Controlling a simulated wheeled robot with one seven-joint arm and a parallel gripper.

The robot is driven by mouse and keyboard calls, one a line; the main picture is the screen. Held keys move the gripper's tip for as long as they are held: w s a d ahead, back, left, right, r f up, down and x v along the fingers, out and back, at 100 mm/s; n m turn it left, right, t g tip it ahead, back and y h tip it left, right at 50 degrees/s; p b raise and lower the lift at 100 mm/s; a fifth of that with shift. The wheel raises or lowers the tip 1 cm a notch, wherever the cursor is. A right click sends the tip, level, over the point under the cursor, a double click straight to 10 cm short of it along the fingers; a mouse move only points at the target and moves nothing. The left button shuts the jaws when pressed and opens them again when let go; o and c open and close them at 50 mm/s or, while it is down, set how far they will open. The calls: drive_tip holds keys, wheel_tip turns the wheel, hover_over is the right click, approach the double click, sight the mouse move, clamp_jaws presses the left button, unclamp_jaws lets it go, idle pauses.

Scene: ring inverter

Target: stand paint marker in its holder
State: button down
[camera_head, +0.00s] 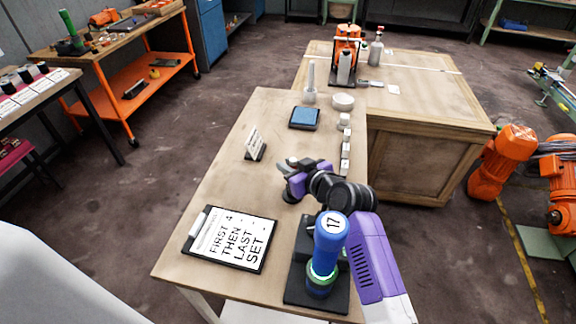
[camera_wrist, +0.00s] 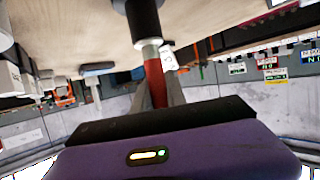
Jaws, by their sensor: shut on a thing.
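My gripper (camera_head: 289,168) is low over the middle of the wooden table in the head view. In the wrist view its grey fingers (camera_wrist: 157,88) are shut on a red shaft, which I take for the paint marker (camera_wrist: 155,85). A pale grey collar and a wider black cylinder (camera_wrist: 143,20) line up with the red shaft, towards the tabletop. I cannot tell whether the black part belongs to the marker or to its holder. A dark round piece (camera_head: 290,197) shows under the gripper in the head view.
A clipboard (camera_head: 231,241) lies at the front left of the table (camera_head: 210,195). A small standing card (camera_head: 254,146), a blue pad (camera_head: 304,118), a white round dish (camera_head: 343,101) and several white blocks (camera_head: 345,150) stand beyond.

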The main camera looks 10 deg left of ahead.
drive_tip(key=c, duration=1.3)
unclamp_jaws()
drive_tip(key=shift+v, duration=3.9)
